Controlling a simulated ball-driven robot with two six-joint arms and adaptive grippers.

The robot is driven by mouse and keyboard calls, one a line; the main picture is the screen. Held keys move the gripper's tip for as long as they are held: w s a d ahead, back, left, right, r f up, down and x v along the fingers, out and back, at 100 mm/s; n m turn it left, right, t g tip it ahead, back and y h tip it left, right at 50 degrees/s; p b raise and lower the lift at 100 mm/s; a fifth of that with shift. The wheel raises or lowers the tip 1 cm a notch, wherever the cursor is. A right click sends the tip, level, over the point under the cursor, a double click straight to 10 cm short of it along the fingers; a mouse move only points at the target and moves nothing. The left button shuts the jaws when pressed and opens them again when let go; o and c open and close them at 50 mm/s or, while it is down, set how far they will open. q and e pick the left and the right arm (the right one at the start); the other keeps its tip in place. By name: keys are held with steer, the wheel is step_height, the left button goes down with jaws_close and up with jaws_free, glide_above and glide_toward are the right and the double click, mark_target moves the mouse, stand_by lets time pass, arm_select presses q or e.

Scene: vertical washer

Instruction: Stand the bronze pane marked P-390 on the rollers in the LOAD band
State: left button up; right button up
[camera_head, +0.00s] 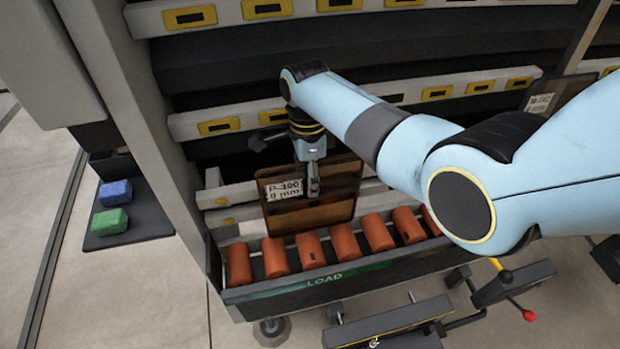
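The bronze pane (339,207) stands nearly upright, with a white label reading about P-390, 8 mm at its upper left. My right gripper (313,183) is at the pane's top edge, one finger in front of its face, and appears shut on it; the rear finger is hidden. The pane's lower edge is just behind and above the orange rollers (344,242); whether it touches them I cannot tell. The rollers lie in a grey trough whose front carries the green LOAD band (338,279). My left gripper is out of view.
Rails with yellow plates (219,127) run behind the pane. Another dark labelled pane (566,91) stands at upper right, partly hidden by my arm. A blue block (115,193) and a green block (110,221) lie on a dark mat at left. A red-knobbed lever (528,315) is at lower right.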

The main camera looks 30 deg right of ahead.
step_height(320, 180, up, 12)
steer(key=w, duration=0.1)
steer(key=shift+w+d, duration=0.15)
stand_by(0.3)
step_height(320, 180, up, 10)
steer(key=w+p, duration=0.1)
steer(key=p, duration=1.1)
steer(key=shift+d, duration=0.15)
steer(key=shift+f, duration=0.1)
